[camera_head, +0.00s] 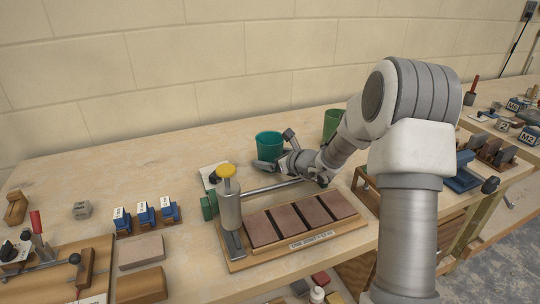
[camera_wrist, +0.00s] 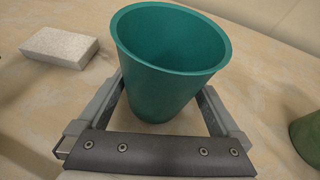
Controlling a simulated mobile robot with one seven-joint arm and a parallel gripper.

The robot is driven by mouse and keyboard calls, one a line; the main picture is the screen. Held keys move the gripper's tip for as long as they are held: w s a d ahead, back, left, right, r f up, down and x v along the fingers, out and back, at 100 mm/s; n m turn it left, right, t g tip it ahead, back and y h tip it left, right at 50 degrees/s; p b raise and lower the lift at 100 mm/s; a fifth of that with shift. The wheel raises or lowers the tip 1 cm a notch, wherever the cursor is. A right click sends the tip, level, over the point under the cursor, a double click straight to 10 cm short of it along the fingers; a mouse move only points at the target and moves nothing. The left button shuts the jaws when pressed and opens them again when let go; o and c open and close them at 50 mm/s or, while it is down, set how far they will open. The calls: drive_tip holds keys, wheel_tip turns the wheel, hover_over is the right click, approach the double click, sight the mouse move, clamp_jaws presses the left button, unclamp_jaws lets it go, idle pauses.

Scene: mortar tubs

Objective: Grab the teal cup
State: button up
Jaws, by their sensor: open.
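The teal cup (camera_head: 268,146) stands upright at the back of the workbench in the head view. In the wrist view the teal cup (camera_wrist: 168,70) fills the upper middle, with its open rim facing up and its inside empty. My gripper (camera_head: 275,163) is low at the cup's near side in the head view. In the wrist view my gripper (camera_wrist: 165,95) is open, with one finger on each side of the cup's lower body. I cannot tell whether the fingers touch the cup.
A green cup (camera_head: 331,124) stands to the right; it also shows at the wrist view's right edge (camera_wrist: 308,138). A pale block (camera_wrist: 60,47) lies to the left. A yellow-topped grey cylinder device (camera_head: 228,205) and a tray of brown tiles (camera_head: 330,232) stand in front.

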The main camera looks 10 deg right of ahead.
drive_tip(key=shift+c, duration=0.3)
drive_tip(key=c, duration=1.1)
drive_tip(key=shift+r, duration=0.15)
drive_tip(key=shift+r+p, duration=0.4)
drive_tip(key=shift+r, duration=0.6)
wheel_tip(320, 180, up, 2)
drive_tip(key=shift+p, duration=0.35)
drive_tip(key=shift+d+r+p, duration=0.6)
drive_tip(key=shift+d+r, duration=0.5)
drive_tip(key=shift+d, duration=0.85)
drive_tip(key=shift+d+r+p, duration=0.65)
drive_tip(key=shift+d+r, duration=0.5)
drive_tip(key=shift+d, duration=0.75)
drive_tip(key=shift+d+r+p, duration=0.6)
drive_tip(key=shift+d+r, duration=0.5)
drive_tip(key=shift+d, duration=0.85)
